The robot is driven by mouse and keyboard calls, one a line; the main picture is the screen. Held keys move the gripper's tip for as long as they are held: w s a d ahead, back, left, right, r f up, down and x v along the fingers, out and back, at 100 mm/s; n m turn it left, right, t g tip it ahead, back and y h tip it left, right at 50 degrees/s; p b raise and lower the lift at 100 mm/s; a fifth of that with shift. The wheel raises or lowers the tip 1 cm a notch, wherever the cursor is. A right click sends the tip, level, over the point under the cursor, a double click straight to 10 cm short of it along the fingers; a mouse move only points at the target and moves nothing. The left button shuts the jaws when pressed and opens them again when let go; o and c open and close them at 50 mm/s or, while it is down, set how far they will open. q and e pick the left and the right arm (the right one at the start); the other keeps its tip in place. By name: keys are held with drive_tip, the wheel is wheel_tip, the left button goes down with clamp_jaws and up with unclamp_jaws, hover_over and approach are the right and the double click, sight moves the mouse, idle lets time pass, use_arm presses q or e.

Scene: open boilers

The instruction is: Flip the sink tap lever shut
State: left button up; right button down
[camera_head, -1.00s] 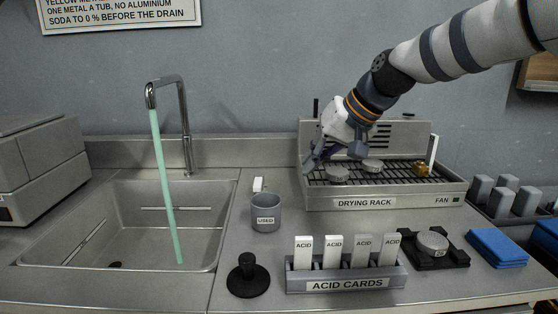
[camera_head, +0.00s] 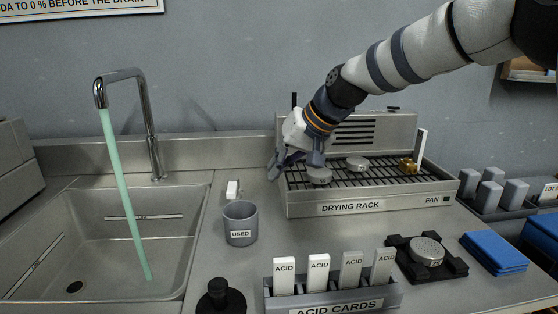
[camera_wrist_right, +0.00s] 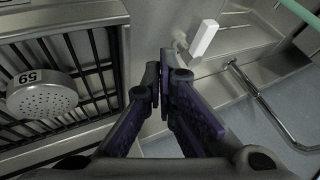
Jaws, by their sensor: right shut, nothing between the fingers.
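The tap (camera_head: 152,130) is a chrome gooseneck behind the sink (camera_head: 188,235), and a green stream (camera_head: 122,190) runs from its spout into the basin. The small white lever (camera_head: 232,188) stands on the counter right of the tap, behind the grey USED cup. In the right wrist view the lever (camera_wrist_right: 203,38) is a white block on a metal stem, just beyond and right of my fingertips. My right gripper (camera_head: 273,172) is shut and empty, at the left end of the drying rack, right of the lever and apart from it. My left gripper is not in view.
The drying rack (camera_head: 366,207) holds grey discs and a small brass piece. The USED cup (camera_head: 240,222) stands in front of the lever. A black-handled stamp (camera_head: 220,298) and the ACID CARDS holder (camera_head: 335,300) are nearer. Counter between lever and rack is clear.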

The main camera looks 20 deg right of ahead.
sight(233, 189)
drive_tip(key=x, duration=0.4)
drive_tip(key=shift+f+b, duration=0.3)
drive_tip(key=shift+f, duration=0.1)
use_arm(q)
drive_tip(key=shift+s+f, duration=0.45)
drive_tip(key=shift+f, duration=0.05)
use_arm(e)
drive_tip(key=shift+w+a+r, duration=0.1)
drive_tip(key=shift+w+a, duration=0.2)
drive_tip(key=shift+a, duration=0.35)
drive_tip(key=shift+w+a, duration=0.25)
drive_tip(key=shift+a, duration=0.4)
drive_tip(key=shift+w+a+r, duration=0.1)
drive_tip(key=shift+w+a, duration=0.2)
drive_tip(key=shift+a, duration=0.35)
